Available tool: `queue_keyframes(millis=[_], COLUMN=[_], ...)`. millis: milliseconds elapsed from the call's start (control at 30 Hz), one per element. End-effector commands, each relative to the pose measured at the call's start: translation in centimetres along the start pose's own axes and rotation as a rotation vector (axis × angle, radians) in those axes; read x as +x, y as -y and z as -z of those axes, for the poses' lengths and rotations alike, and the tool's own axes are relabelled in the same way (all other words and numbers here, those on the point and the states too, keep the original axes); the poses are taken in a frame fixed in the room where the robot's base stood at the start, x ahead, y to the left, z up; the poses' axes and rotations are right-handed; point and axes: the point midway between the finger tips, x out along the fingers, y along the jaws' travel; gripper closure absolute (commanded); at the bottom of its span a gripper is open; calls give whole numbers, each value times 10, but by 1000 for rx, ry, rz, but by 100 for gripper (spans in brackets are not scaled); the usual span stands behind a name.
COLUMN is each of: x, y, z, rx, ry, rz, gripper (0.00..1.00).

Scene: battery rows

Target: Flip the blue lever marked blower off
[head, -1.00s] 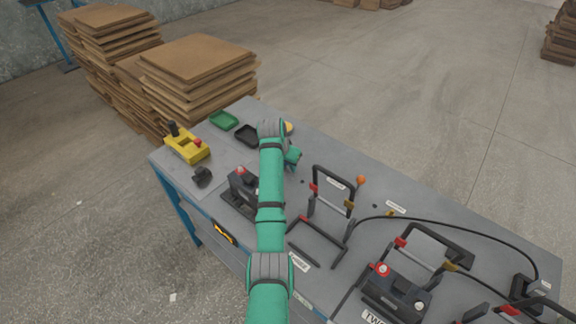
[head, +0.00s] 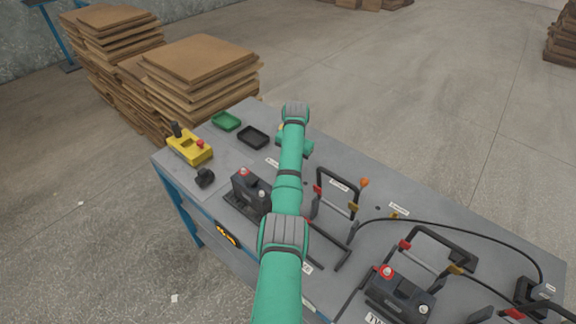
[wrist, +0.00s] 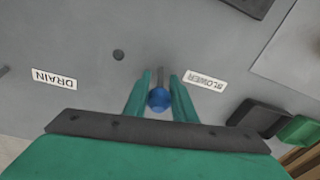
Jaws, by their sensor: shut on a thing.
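In the wrist view, the blue lever (wrist: 159,99) shows its round blue knob between the two green fingers of my gripper (wrist: 160,92), which is shut on it. Its dark stem runs up the picture from the knob. The white BLOWER label (wrist: 205,81) lies just right of the fingers and reads upside down. In the head view my arm hides the lever, and only a green part of my gripper (head: 308,149) shows beside the forearm.
A DRAIN label (wrist: 54,79) lies to the left in the wrist view. A black tray (head: 253,137), green tray (head: 226,121), yellow box (head: 190,147) and battery (head: 250,191) stand left of my arm. An orange-knobbed lever (head: 364,182) and a black frame (head: 339,177) stand to the right.

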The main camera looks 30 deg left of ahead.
Motion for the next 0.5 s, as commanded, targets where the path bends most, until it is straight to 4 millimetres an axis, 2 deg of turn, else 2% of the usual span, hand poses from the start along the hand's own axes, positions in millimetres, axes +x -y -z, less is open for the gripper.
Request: queue_keyframes(millis=[133, 167, 233, 500], x=[-1, -1, -1, 0], y=[-1, -1, -1, 0], z=[1, 1, 0, 0], rx=[2, 2, 2, 1], ry=[-1, -1, -1, -1], rz=[0, -1, 0, -1], gripper=[100, 74, 57, 57])
